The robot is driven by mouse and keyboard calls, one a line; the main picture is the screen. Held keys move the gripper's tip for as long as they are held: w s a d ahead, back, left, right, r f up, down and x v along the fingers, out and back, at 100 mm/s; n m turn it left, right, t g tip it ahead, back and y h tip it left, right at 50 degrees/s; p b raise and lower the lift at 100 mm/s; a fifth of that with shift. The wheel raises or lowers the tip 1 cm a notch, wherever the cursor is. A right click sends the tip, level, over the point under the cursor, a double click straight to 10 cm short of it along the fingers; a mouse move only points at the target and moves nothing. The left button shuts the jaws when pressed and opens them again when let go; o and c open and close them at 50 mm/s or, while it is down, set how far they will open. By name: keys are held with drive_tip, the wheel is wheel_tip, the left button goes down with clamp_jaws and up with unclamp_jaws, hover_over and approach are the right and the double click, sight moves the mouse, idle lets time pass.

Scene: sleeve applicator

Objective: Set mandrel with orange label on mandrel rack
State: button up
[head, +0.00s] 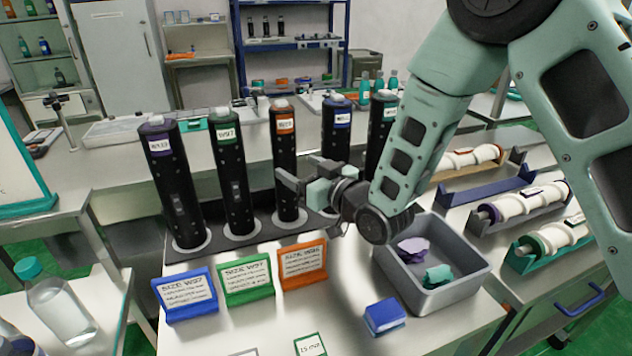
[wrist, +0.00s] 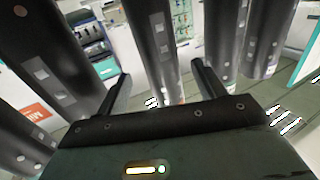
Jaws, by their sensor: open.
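The mandrel with the orange label (head: 285,155) is a tall black cylinder. It stands upright in the middle of a row of similar mandrels on the dark mandrel rack (head: 263,237), with a pale ring at its foot. My gripper (head: 293,172) is beside it at mid-height, its fingers open and overlapping the mandrel in the head view. In the wrist view my gripper (wrist: 163,85) has its two fingers spread wide, with a dark cylinder beyond the gap. I cannot tell whether the fingers touch the mandrel.
Purple- (head: 172,185), green- (head: 232,170), blue- (head: 336,135) and teal-labelled (head: 379,135) mandrels flank it closely. Size cards (head: 247,279) stand in front. A grey bin (head: 462,292) with cloths and a blue block (head: 385,316) are at right. Cradles (head: 512,214) lie further right.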

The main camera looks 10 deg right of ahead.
drive_tip(key=s+d+g+h, duration=0.2)
drive_tip(key=s+g, duration=0.3)
drive_tip(key=s, duration=0.6)
drive_tip(key=s+d+g+h, duration=0.3)
drive_tip(key=s+g+h, duration=0.1)
drive_tip(key=s, duration=0.8)
drive_tip(key=s+d+f+g+h, duration=0.1)
drive_tip(key=s+d+g+h, duration=0.2)
drive_tip(key=s, duration=0.9)
drive_tip(key=g, duration=0.3)
drive_tip(key=shift+n+b, duration=0.35)
drive_tip(key=shift+n, duration=0.05)
drive_tip(key=shift+a+r+p, duration=0.1)
drive_tip(key=shift+r+p, duration=0.2)
